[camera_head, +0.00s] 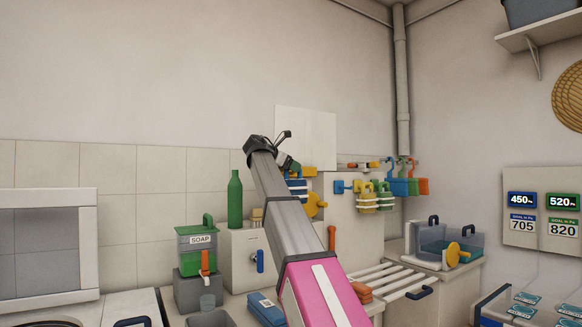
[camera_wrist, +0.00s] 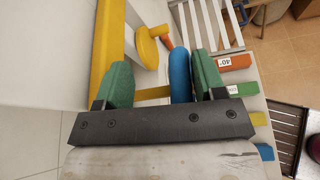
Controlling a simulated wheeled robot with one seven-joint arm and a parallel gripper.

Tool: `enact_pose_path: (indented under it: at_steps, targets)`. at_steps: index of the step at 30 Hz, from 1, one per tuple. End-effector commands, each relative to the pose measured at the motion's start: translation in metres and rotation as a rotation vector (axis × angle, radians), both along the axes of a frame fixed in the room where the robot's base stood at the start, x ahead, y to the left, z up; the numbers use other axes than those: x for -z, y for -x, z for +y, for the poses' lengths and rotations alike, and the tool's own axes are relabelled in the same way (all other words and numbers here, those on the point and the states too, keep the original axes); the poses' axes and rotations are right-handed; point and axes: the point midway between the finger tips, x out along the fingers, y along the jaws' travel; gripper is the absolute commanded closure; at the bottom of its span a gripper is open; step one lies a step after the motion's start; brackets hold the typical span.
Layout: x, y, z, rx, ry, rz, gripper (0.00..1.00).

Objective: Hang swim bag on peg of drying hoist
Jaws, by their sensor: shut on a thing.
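My gripper (camera_head: 289,163) is raised in front of the back wall. In the wrist view, its two green-padded fingers (camera_wrist: 160,80) stand either side of a narrow yellow strip (camera_wrist: 153,94) and an upright blue piece (camera_wrist: 180,75), which appear to be parts of the held swim bag. A blue-and-white striped bag (camera_head: 297,188) shows just below the gripper in the head view, partly hidden by my arm. A yellow wheel (camera_head: 316,206) is beside it; a yellow rail (camera_wrist: 105,50) shows in the wrist view. I cannot tell which peg belongs to the drying hoist.
A green bottle (camera_head: 235,200) and soap dispenser (camera_head: 196,250) stand at the left. A white slatted rack (camera_head: 380,283) and a clear tub (camera_head: 450,240) are at the right. Space above my gripper is clear.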

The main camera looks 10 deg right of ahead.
Motion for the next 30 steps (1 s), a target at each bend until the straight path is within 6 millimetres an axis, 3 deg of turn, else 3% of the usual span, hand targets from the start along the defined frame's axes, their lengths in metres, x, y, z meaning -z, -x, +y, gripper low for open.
enact_pose_path:
  at_steps: [14, 30]
  targets:
    - [0.001, 0.000, 0.004, -0.010, -0.008, -0.001, 0.47]
    - [-0.033, 0.038, 0.074, -0.006, -0.005, -0.001, 0.47]
